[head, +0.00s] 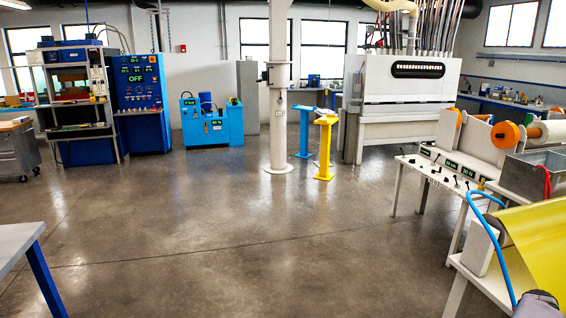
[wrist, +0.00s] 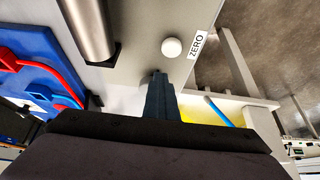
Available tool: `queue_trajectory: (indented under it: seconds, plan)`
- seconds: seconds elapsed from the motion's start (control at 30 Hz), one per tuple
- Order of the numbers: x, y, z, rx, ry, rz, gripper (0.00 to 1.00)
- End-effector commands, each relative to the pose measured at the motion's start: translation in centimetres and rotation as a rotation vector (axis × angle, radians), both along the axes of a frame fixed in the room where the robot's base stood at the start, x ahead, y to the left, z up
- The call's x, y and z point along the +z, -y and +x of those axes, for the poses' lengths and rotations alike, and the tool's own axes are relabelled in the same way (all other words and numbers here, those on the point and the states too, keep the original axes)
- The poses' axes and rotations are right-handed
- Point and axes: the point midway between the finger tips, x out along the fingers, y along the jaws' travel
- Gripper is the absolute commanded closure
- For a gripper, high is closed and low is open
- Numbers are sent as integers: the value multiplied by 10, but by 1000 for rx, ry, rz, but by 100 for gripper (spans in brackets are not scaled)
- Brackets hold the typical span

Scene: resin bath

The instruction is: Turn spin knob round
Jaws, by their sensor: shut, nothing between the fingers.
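I cannot pick out a spin knob by name in either view. In the wrist view, a round white knob or button (wrist: 172,47) sits on a pale grey panel (wrist: 140,70), beside a label reading ZERO (wrist: 198,44). My gripper (wrist: 158,78) reaches up from the bottom of the wrist view, its narrow fingers shut and empty. The fingertips appear just below the white knob in the picture; I cannot tell how far apart they are in depth. In the head view, several small black knobs or levers (head: 456,180) stand on a white bench panel at the right.
In the wrist view, a metal cylinder (wrist: 88,28) and a blue board with red tubing (wrist: 35,75) lie left of the fingers. In the head view, a yellow sheet (head: 538,240) and blue hose (head: 490,225) are at the lower right. The floor (head: 230,215) is clear.

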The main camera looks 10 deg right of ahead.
Motion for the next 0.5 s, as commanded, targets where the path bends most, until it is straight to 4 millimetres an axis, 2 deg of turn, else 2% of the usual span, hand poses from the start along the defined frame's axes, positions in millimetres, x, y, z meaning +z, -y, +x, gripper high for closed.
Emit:
queue_trajectory:
  seconds: [0.5]
  plan:
    - [2,1,-14,0,1,-8,100]
